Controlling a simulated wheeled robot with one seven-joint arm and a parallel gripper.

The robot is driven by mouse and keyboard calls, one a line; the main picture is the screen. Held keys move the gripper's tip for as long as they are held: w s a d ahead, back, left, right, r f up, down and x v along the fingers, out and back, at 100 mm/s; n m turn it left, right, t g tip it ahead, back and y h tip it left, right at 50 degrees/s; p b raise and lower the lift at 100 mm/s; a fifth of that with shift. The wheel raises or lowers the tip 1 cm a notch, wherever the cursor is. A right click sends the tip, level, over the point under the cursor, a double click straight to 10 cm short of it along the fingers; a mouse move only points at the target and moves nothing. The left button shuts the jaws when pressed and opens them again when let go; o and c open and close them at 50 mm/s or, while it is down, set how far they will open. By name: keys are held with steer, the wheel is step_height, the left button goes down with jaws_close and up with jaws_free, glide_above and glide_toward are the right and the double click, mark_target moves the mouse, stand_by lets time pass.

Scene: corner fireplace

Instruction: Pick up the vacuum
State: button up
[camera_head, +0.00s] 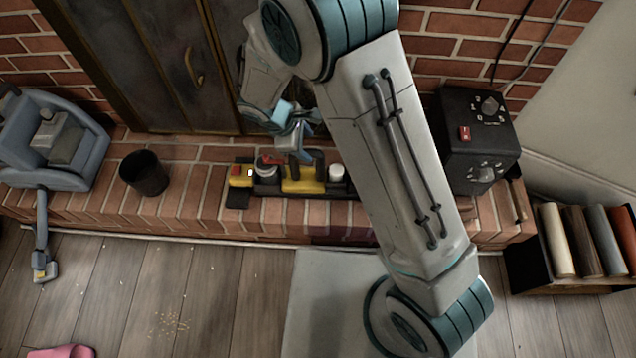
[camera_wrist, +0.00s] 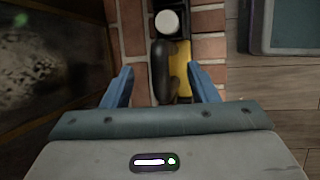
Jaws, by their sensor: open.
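A yellow and black handheld vacuum (camera_head: 303,186) lies on the brick hearth, with a white round end on its right and a red part at its left. In the wrist view, its yellow body (camera_wrist: 183,75) and black looped handle show between my fingers, with the white end beyond. My gripper (camera_head: 297,142) is open and empty above the vacuum. In the wrist view, my two blue fingers (camera_wrist: 160,75) stand on either side of the handle and appear apart from it. My arm hides part of the hearth to the vacuum's right.
A dark cup (camera_head: 144,173) and a blue-grey machine with a hose (camera_head: 50,140) stand on the hearth at left. A black control box (camera_head: 476,140) stands at right. Dark fireplace doors (camera_head: 160,60) rise close behind. A rack of rolls (camera_head: 585,240) stands on the floor.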

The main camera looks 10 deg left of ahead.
mark_target(312, 153)
steer(key=shift+x, duration=1.1)
steer(key=b+x, duration=0.3)
steer(key=x, duration=0.1)
steer(key=shift+s+a+f, duration=0.1)
steer(key=shift+a+f, duration=0.2)
steer(key=shift+d+f, duration=0.2)
steer(key=shift+f, duration=0.05)
jaws_close()
steer(key=shift+w+r, duration=0.15)
steer(key=shift+w, duration=0.05)
